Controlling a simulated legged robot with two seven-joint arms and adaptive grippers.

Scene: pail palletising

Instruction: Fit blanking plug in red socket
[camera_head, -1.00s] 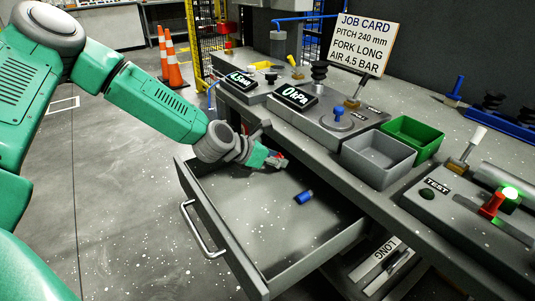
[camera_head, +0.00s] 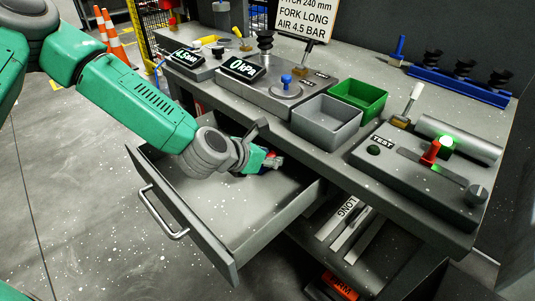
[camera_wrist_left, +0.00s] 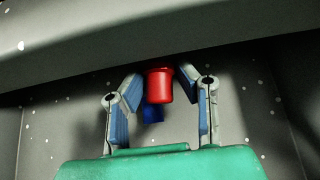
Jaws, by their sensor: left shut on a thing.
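My left gripper (camera_head: 272,160) is low over the open drawer, seen from the side in the head view. A red upright piece (camera_head: 431,152) stands on the test unit, beside a lit green lamp. Which red part is the socket is not clear. My right gripper is out of view.
The open drawer (camera_head: 226,262) has a handle and walls around the gripper. Grey bin (camera_head: 325,123) and green bin (camera_head: 358,98) stand on the bench above. The test unit (camera_head: 408,178) is at the right. Gauges and a blue rack (camera_head: 460,88) sit further back.

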